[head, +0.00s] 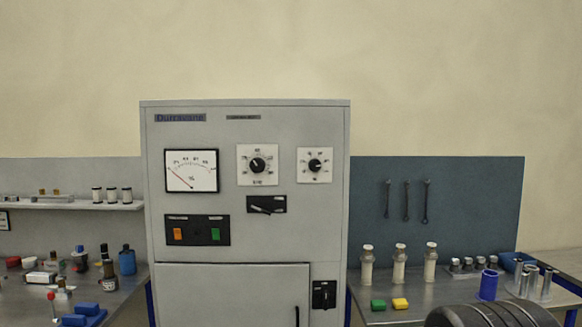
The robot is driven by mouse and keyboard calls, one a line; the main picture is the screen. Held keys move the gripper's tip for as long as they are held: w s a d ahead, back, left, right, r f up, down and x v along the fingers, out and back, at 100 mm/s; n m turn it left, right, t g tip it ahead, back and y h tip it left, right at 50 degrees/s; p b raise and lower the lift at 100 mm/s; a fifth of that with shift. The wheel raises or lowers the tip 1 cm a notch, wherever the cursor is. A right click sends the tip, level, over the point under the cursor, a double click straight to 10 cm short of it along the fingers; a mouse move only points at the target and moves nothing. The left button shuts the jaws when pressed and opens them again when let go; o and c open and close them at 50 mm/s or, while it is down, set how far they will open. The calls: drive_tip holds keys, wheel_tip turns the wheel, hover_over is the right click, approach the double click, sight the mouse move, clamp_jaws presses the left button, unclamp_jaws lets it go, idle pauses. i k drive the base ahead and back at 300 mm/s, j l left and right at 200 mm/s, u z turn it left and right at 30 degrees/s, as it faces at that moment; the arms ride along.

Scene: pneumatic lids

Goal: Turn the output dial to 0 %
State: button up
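A grey cabinet (245,220) stands in the middle of the head view. Two black round dials on white square plates sit on its upper front: a left dial (258,165) and a slightly smaller right dial (315,165). Their lettering is too small to read, so I cannot tell which is the output dial or its exact setting. A white meter (191,170) marked % is left of them, its needle slanting up to the left from the lower right. My gripper is not in view, and nothing of mine touches either dial.
Below the dials are a black lever switch (265,205) and a panel with orange (178,233) and green (215,234) buttons. A black latch (324,295) is beside the lower door. Cluttered benches flank the cabinet. The space before the dials is clear.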

sight(315, 165)
drive_tip(key=i+j+z, duration=0.1)
drive_tip(key=z, duration=0.35)
drive_tip(key=i+j+z, duration=0.15)
drive_tip(key=z, duration=0.25)
drive_tip(key=i+j+z, duration=0.1)
drive_tip(key=z, duration=0.35)
drive_tip(key=j, duration=0.1)
